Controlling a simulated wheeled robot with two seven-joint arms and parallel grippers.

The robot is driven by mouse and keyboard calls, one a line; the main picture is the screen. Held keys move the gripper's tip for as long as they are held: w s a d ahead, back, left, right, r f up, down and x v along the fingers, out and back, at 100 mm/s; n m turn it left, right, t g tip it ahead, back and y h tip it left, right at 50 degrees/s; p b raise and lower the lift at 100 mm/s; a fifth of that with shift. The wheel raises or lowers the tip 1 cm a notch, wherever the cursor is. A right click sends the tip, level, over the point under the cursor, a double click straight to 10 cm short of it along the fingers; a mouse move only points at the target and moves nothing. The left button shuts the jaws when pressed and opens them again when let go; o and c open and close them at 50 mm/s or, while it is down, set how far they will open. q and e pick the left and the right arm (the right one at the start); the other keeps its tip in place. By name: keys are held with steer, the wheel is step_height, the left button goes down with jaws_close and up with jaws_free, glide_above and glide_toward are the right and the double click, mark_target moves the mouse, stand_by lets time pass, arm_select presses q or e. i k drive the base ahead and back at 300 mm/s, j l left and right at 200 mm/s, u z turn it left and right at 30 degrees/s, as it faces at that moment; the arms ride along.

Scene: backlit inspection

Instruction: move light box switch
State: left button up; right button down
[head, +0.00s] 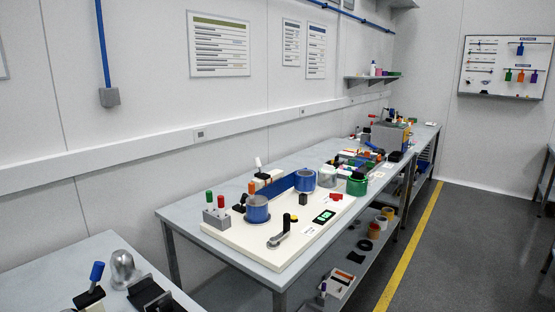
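A cream flat panel or box (225,239) lies on the long grey table. On its near part are a grey lever with a dark knob (286,221) and a black unit with a lit green display (323,216). A grey block with a green and a red knob (216,211) stands at its left end. Another toggle with a blue tip (97,271) stands on the nearer table at the lower left. I cannot tell which of these is the light box switch, or its position. Neither of my grippers is in view.
The nearer table (60,262) holds a grey dome (123,266) and dark parts. A lower shelf holds tape rolls. Floor to the right (470,250) is clear beyond a yellow line.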

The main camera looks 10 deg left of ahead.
mark_target(258, 164)
steer(key=i+l+u, duration=0.35)
steer(key=l+u, duration=0.15)
steer(key=i+l+u, duration=0.1)
steer(key=l+u, duration=0.2)
steer(key=i+l+u, duration=0.1)
steer(key=l+u, duration=0.15)
steer(key=l, duration=0.15)
steer(key=u, duration=0.3)
